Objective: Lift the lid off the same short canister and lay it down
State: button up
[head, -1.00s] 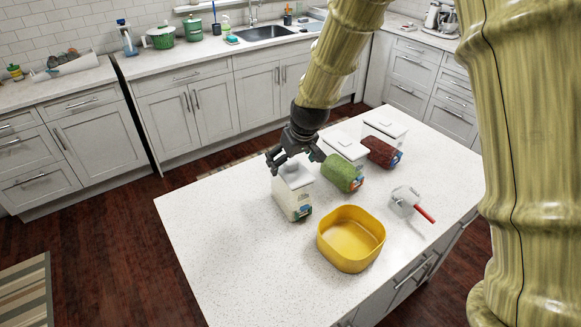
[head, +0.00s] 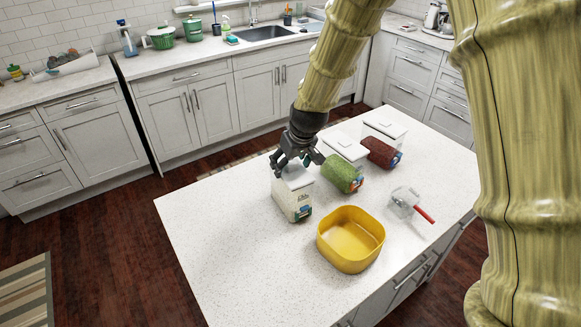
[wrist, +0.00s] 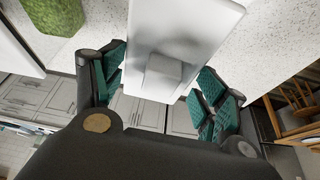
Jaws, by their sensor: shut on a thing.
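The short canister (head: 292,198) is white with a printed label and stands upright on the island at the left end of a row. Its white square lid (head: 296,181) is on top and also fills the middle of the wrist view (wrist: 185,25). My gripper (head: 284,170) is over the lid, fingers pointing down. I see no clear gap between lid and canister.
Two more white-lidded canisters, one with green (head: 341,174) and one with dark red (head: 381,153) contents, stand to the right. A yellow bowl (head: 350,262) and a red-handled scoop (head: 405,201) are in front. The island's left part (head: 215,225) is clear.

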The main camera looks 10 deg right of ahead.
jog(key=shift+r, duration=0.1)
jog(key=shift+w+r+b, duration=0.1)
jog(key=shift+r+b, duration=0.6)
jog(key=shift+r, duration=0.2)
jog(key=shift+b+v, duration=0.6)
jog(key=shift+v, duration=0.2)
jog(key=s+d+r, duration=0.1)
jog(key=s+r, duration=0.1)
jog(key=s, duration=0.5)
jog(key=s+d+r+b, duration=0.1)
jog(key=s+r, duration=0.2)
jog(key=s, duration=0.5)
jog(key=shift+s, duration=0.2)
jog(key=shift+a, duration=0.15)
